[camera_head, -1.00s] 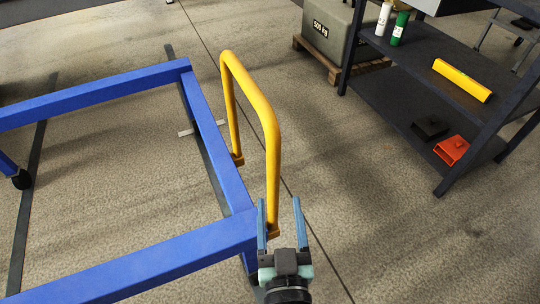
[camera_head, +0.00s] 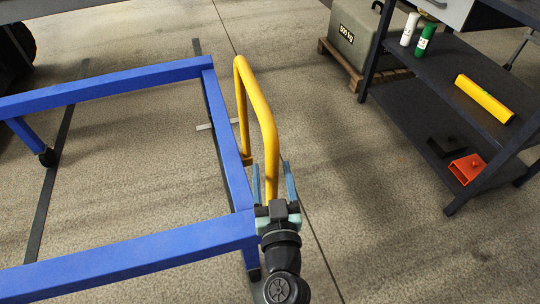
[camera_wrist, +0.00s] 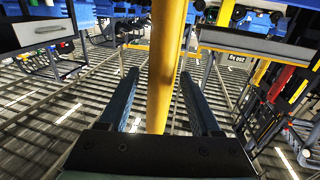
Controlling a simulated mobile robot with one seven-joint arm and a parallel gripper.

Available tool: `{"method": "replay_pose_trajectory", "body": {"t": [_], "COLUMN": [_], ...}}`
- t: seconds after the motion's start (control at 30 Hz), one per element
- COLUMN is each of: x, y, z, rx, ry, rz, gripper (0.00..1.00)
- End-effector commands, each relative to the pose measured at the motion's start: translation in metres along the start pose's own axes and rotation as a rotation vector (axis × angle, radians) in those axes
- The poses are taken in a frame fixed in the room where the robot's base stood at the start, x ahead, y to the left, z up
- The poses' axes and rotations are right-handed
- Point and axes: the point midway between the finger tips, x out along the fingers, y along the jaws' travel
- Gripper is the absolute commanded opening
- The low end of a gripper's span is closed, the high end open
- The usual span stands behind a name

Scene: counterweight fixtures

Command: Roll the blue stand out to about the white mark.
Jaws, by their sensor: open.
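The blue stand (camera_head: 120,254) is a wheeled frame of thick beams, its near and right parts in the head view. A yellow handle (camera_head: 258,92), an upside-down U, rises at its right side. My gripper (camera_head: 272,180) is open at the handle's near post. In the wrist view the yellow post (camera_wrist: 163,75) passes between the open fingers (camera_wrist: 160,85), with gaps visible on both sides. The white mark (camera_head: 203,127) is a short pale strip on the floor near the stand's right beam, which hides part of it.
Dark strips (camera_head: 52,185) run along the floor. A dark shelf unit (camera_head: 400,105) stands at right with bottles, a yellow bar (camera_head: 484,98) and an orange part (camera_head: 466,168). A grey 500 kg weight (camera_head: 356,35) sits on a pallet behind. Floor between handle and shelf is clear.

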Motion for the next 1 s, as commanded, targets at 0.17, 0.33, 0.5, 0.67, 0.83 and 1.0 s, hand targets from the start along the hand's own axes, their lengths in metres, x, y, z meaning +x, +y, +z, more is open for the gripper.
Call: {"method": "replay_pose_trajectory", "body": {"t": [0.17, 0.33, 0.5, 0.67, 0.83, 1.0], "x": [0.024, 0.036, 0.038, 0.038, 0.038, 0.037], "y": [0.000, 0.000, 0.000, 0.000, 0.000, 0.000], "z": [0.000, 0.000, 0.001, 0.000, 0.000, 0.000], "rx": [0.001, 0.000, 0.000, 0.000, 0.000, 0.000], "ry": [0.001, 0.001, -0.001, -0.001, -0.001, 0.000], "rz": [0.000, 0.000, 0.000, 0.000, 0.000, 0.000], "gripper": [0.64, 0.64, 0.64, 0.64, 0.36, 0.05]}}
